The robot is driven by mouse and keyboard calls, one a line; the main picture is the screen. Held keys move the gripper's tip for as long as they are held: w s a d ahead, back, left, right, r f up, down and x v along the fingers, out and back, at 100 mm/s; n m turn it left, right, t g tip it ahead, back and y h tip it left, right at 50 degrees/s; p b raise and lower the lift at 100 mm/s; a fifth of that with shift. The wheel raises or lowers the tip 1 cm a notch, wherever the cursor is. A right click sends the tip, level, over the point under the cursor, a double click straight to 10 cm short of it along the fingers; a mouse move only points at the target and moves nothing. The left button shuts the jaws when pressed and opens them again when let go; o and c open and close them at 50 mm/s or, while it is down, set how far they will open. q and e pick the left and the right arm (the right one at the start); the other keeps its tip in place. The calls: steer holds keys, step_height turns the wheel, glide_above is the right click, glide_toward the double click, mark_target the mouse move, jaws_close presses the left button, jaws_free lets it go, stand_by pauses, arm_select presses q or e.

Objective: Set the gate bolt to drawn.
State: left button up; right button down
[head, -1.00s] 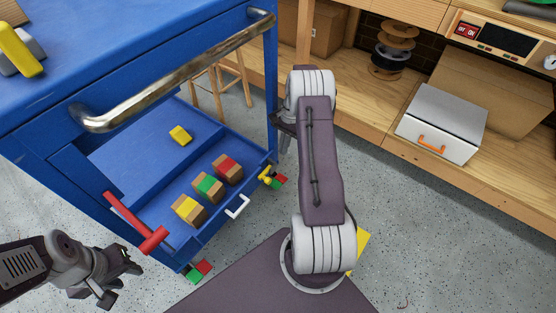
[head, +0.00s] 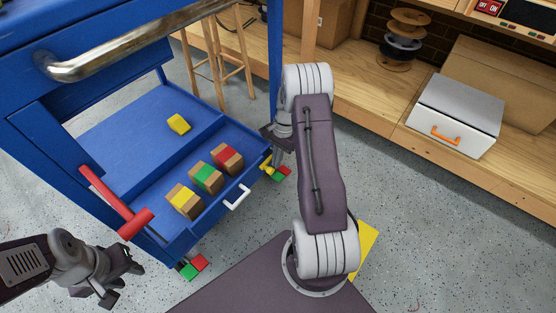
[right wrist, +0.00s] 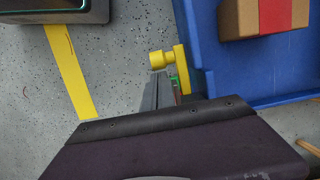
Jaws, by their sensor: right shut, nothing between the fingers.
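The gate bolt seems to be the yellow piece (head: 266,164) at the right end of the blue cart's low front wall. In the right wrist view it shows as a yellow plate with a round knob (right wrist: 160,60). My right gripper (head: 277,160) is right beside it, fingers pointing down. In the right wrist view its fingers (right wrist: 158,80) are shut and empty, their tips close to the knob. I cannot tell if they touch it. My left gripper (head: 127,284) is open and empty at the lower left, away from the bolt.
A wooden bench (head: 365,97) stands at the right. Grey floor lies between.

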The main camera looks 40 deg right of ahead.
mark_target(269, 171)
steer(key=a+p, duration=0.1)
steer(key=s+a+p, duration=0.1)
steer(key=a, duration=0.1)
steer(key=shift+a+r+p, duration=0.2)
steer(key=shift+a+p, duration=0.1)
steer(key=shift+p, duration=0.05)
steer(key=shift+s+a+f, duration=0.15)
steer(key=shift+f, duration=0.1)
steer(key=p+v, duration=0.6)
steer(key=v, duration=0.3)
steer(key=shift+r, duration=0.15)
